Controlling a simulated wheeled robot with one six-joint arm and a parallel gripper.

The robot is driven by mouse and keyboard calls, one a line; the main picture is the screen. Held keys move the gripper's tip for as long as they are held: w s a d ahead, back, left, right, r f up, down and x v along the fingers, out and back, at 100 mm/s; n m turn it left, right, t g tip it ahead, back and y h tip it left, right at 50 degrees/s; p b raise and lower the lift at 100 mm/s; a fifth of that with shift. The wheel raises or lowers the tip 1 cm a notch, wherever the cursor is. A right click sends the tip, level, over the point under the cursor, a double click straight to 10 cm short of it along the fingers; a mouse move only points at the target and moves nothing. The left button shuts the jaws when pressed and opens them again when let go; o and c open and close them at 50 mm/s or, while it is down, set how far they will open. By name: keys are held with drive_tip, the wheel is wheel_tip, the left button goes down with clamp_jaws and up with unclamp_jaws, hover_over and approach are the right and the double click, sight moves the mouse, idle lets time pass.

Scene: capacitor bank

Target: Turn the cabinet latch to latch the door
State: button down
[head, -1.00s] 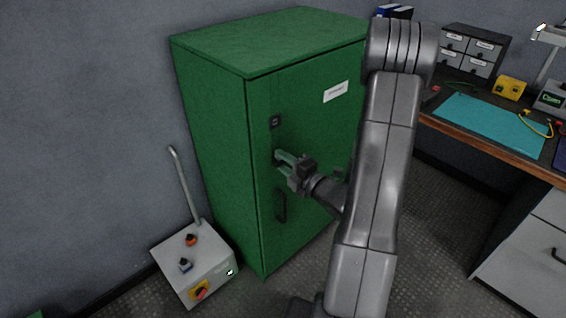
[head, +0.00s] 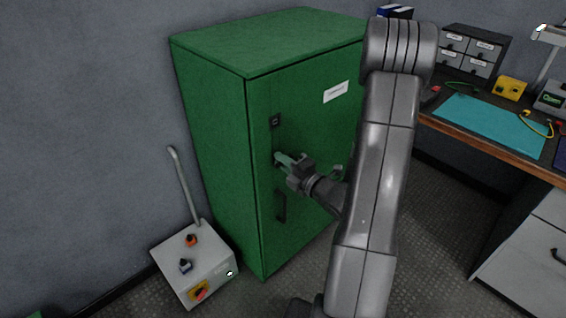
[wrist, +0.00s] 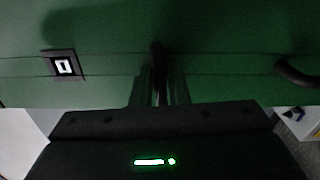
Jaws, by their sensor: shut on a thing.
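The green cabinet (head: 210,130) stands against the wall with its door (head: 320,130) closed or nearly closed against the frame; I cannot tell which. My gripper (head: 281,158) is at the left edge of the door, between the small black square plate (head: 275,121) and the black handle (head: 281,205). In the wrist view, my gripper (wrist: 160,88) has its two fingers close together around the dark cabinet latch (wrist: 157,55). The fingers hide much of the latch. The square plate (wrist: 64,65) and the handle (wrist: 296,73) also show in the wrist view.
A grey control box (head: 197,262) with knobs and a tall lever stands on the floor left of the cabinet. A workbench (head: 500,135) with a teal mat and drawers is at the right. The floor between cabinet and bench is open.

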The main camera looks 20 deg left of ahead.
drive_tip(key=n, duration=0.1)
drive_tip(key=n+b, duration=0.1)
drive_tip(key=n, duration=0.1)
drive_tip(key=n+b, duration=0.1)
drive_tip(key=n, duration=0.1)
drive_tip(key=shift+f, duration=0.25)
drive_tip(key=n+b, duration=0.3)
drive_tip(key=n, duration=0.1)
drive_tip(key=shift+f+n, duration=0.1)
drive_tip(key=shift+n, duration=0.2)
drive_tip(key=n+b, duration=0.3)
drive_tip(key=n, duration=0.1)
drive_tip(key=shift+w, duration=0.1)
drive_tip(key=shift+d+n+b, duration=0.1)
drive_tip(key=shift+n+b, duration=1.1)
drive_tip(key=shift+n, duration=0.5)
drive_tip(key=c, duration=1.5)
unclamp_jaws()
drive_tip(key=shift+o, duration=0.2)
